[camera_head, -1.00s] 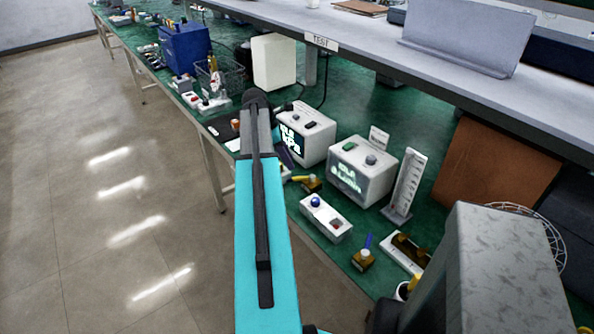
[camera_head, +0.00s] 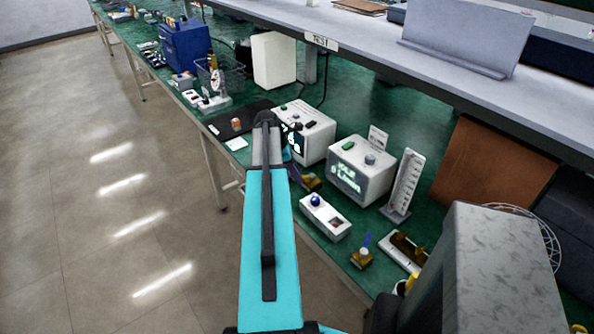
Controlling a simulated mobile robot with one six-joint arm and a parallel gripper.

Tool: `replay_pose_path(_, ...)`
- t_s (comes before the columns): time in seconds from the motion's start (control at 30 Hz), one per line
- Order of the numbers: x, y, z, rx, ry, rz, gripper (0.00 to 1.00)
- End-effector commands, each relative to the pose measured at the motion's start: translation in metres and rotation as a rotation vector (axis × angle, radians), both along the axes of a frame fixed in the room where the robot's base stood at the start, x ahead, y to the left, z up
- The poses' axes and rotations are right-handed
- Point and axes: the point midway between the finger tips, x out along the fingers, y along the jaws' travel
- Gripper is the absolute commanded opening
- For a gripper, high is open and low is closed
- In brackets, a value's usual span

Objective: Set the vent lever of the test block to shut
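Two small brass blocks stand on the green bench. The other brass block (camera_head: 362,260) stands nearer, with a blue lever (camera_head: 366,240) sticking up. I cannot read a label telling which is the test block.
A white box with a blue knob (camera_head: 325,217) stands between the blocks. Behind are a lit display unit (camera_head: 361,170), another white unit (camera_head: 306,130) and an upright white gauge (camera_head: 404,185). A grey shelf (camera_head: 450,70) overhangs the bench. The floor at left is clear.

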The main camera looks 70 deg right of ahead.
Motion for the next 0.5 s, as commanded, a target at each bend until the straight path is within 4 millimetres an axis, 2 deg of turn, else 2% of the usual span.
replay_pose_path(0.17, 0.0001, 0.0001, 0.0001, 0.0, 0.0, 0.0, 0.3)
replay_pose_path(0.33, 0.0003, 0.0001, 0.0002, 0.0, 0.0, 0.0, 0.01)
replay_pose_path(0.5, 0.0003, 0.0004, 0.0003, 0.001, 0.0, 0.0, 0.0)
